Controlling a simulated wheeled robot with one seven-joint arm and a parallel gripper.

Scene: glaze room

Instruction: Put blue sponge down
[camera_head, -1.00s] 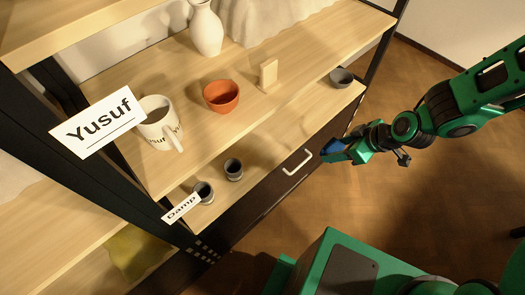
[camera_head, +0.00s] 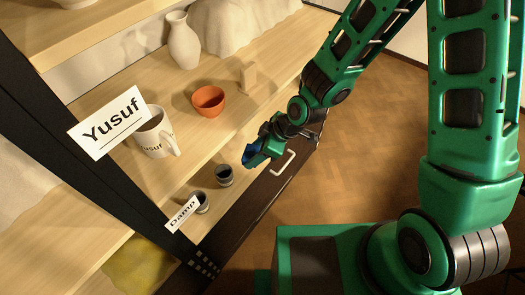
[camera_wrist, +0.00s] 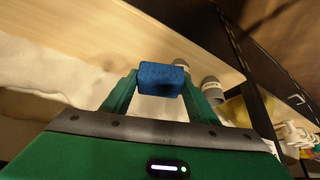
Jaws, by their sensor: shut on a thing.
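The blue sponge (camera_wrist: 160,79) is a small block held between the two fingers of my gripper (camera_wrist: 160,88) in the wrist view. In the head view my gripper (camera_head: 254,158) is at the front edge of the lower shelf (camera_head: 186,182), and only a small part of the sponge (camera_head: 249,154) shows. The sponge is close to a dark cup (camera_head: 224,176) with a grey band. I cannot tell whether it touches the shelf.
A second dark cup (camera_head: 200,202) stands by the "Damp" label (camera_head: 182,215). A drawer handle (camera_head: 282,163) projects below.

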